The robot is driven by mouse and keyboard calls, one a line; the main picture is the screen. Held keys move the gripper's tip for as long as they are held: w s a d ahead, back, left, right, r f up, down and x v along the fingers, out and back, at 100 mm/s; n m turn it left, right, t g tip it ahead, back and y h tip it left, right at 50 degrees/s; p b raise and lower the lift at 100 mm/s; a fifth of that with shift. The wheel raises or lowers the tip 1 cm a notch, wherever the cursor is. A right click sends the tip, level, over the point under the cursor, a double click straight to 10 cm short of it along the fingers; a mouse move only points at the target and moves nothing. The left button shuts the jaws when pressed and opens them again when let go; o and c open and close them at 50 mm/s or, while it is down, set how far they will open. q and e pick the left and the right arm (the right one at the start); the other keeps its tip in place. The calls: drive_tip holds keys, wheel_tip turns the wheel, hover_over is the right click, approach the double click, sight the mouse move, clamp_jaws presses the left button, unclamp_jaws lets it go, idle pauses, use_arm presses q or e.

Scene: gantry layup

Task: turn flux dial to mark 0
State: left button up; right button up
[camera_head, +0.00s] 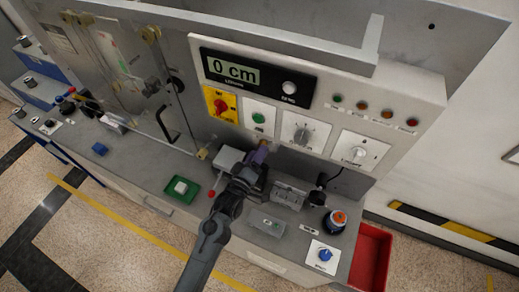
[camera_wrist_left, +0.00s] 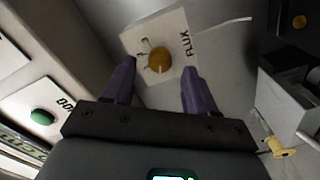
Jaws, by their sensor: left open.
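The flux dial is an orange-yellow round knob (camera_wrist_left: 159,59) on a white plate (camera_wrist_left: 176,32) marked FLUX, ahead of my left gripper in the left wrist view. A pale line shows on the knob; small marks beside it are too small to read surely. My left gripper (camera_wrist_left: 158,72) is open, its two purple fingers on either side of the knob in that view; I cannot tell whether they touch it. In the head view my left gripper (camera_head: 262,156) is at the base of the panel and mostly hides the dial. My right gripper is not in view.
The panel above carries a display reading 0 cm (camera_head: 232,72), a red knob on yellow (camera_head: 221,106), a green button (camera_head: 258,118) and white dials. A grey box (camera_head: 289,193) stands right of my gripper. A green tray (camera_head: 177,190) lies left.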

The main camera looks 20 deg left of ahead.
use_arm(q)
drive_tip(key=s, duration=0.8)
drive_tip(key=shift+a+b, duration=0.2)
drive_tip(key=shift+b, duration=0.15)
